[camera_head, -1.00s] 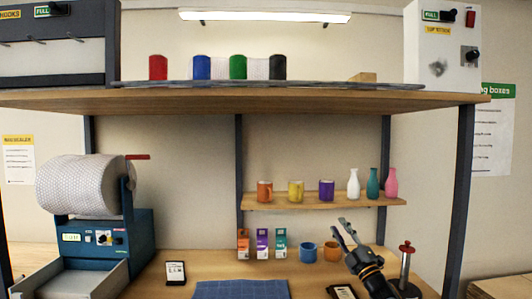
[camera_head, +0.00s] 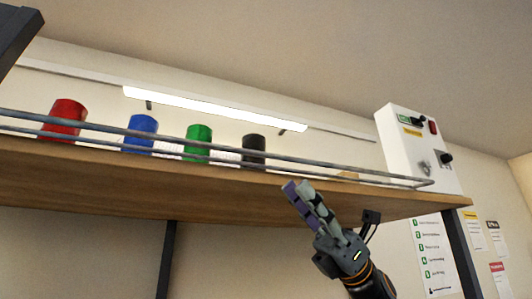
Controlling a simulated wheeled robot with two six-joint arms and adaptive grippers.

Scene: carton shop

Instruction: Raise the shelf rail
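The shelf rail (camera_head: 330,170) is a pair of thin grey bars along the front edge of the upper wooden shelf (camera_head: 220,191). I see it from below, and its bars show above the board's edge. My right gripper (camera_head: 299,186) is in front of the shelf's underside, pointing up and left, with its tips just below the rail in the picture. I cannot tell whether it touches the shelf. Its fingers lie close side by side, one with a purple face, and I cannot tell the gap. My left gripper is out of view.
Red (camera_head: 64,118), blue (camera_head: 141,132), green (camera_head: 198,142) and black (camera_head: 253,150) cylinders stand behind the rail. A white control box (camera_head: 415,150) stands at the right. Dark posts (camera_head: 167,262) support the shelf. A lamp (camera_head: 210,107) hangs behind.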

